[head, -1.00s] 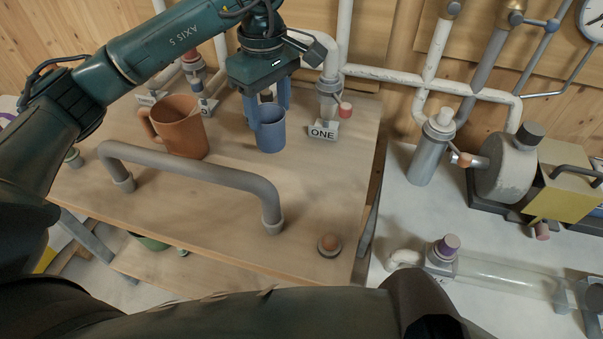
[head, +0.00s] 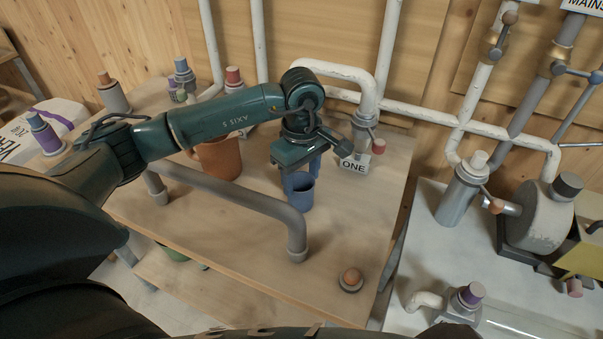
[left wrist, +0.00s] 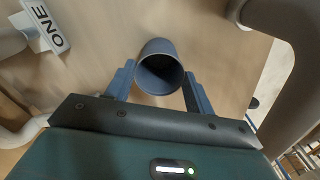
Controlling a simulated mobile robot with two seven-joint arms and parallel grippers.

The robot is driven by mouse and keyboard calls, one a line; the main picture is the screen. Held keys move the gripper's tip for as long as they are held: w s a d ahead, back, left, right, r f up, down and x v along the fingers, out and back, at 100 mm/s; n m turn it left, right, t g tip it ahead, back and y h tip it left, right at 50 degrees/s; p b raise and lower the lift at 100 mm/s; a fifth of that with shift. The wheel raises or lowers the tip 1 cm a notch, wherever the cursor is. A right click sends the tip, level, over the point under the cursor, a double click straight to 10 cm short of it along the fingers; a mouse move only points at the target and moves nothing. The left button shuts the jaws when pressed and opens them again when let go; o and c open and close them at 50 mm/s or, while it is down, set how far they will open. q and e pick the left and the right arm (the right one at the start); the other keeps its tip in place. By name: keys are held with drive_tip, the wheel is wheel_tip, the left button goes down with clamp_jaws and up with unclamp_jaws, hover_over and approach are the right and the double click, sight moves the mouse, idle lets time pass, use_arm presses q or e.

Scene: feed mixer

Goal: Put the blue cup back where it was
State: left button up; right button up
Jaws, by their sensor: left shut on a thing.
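The blue cup (head: 300,194) is upright over the wooden table, near the front rail's bend. It also shows in the left wrist view (left wrist: 158,78), mouth toward the camera, between the two blue fingers. My left gripper (head: 301,172) is shut on the cup from above and behind. Whether the cup's base touches the table, I cannot tell. My right gripper is not in view.
A brown-orange mug (head: 222,160) stands left of the cup, partly behind my left arm. A grey rail (head: 240,200) curves in front of it. The ONE tag (head: 353,166) and pipe stand behind right. A round knob (head: 350,280) sits at the front right.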

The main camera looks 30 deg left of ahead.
sight(301, 182)
use_arm(q)
drive_tip(key=shift+f, duration=0.2)
drive_tip(key=o, duration=1)
wheel_tip(301, 182, up, 12)
drive_tip(key=b, duration=0.2)
drive_tip(key=shift+r, duration=0.25)
drive_tip(key=shift+f, duration=0.1)
